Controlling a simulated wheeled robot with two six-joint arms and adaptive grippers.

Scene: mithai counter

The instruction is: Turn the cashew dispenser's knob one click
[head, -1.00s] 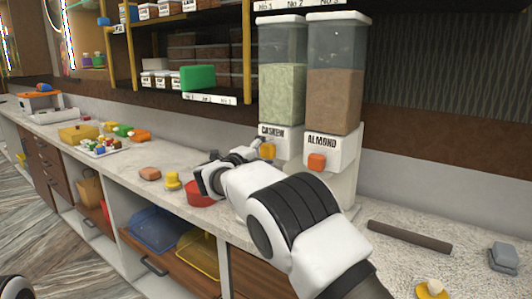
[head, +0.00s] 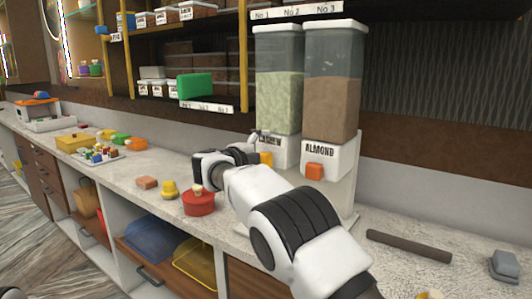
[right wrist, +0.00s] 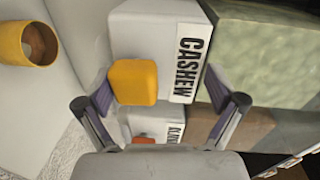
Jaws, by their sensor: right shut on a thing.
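The cashew dispenser (head: 279,150) stands on the counter, its clear hopper (head: 278,90) filled with pale green pieces. Its yellow knob (head: 266,158) is partly hidden by my right gripper (head: 250,152) in the head view. In the right wrist view, the yellow knob (right wrist: 133,82) lies between the two fingers of my right gripper (right wrist: 160,95), close to the left finger. The CASHEW label (right wrist: 190,58) is beside it. My right gripper is shut on the knob; the contact itself is not clear to see.
The almond dispenser (head: 331,160) with an orange knob (head: 314,171) stands close on the right. A red pot (head: 198,203) and a yellow weight-like piece (head: 170,190) stand left of my arm. A yellow cup (right wrist: 28,43) shows in the right wrist view. A dark rod (head: 408,246) lies at right.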

